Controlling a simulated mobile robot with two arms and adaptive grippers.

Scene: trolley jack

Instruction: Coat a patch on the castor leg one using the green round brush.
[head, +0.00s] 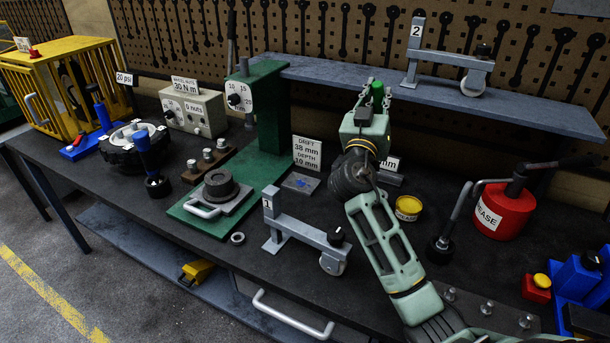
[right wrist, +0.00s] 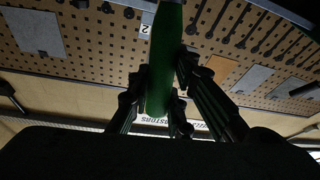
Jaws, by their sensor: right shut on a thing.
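Castor leg one (head: 296,231) is a grey bracket with a "1" tag, a black knob and a small wheel. It lies on the dark bench, left of my right forearm. My right gripper (head: 375,100) is raised near the shelf, away from that leg, and shut on the green round brush (head: 377,91). In the right wrist view the brush's green handle (right wrist: 165,55) stands between the fingers. Its bristles cannot be made out. A yellow tub (head: 408,208) stands on the bench right of my arm. My left gripper is not in view.
Castor leg two (head: 445,57) stands on the raised grey shelf (head: 520,98). A red grease can (head: 503,212) is at the right. A green press (head: 265,110) and a "DRIFT" sign (head: 306,152) are left of my arm. Bare bench shows around leg one.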

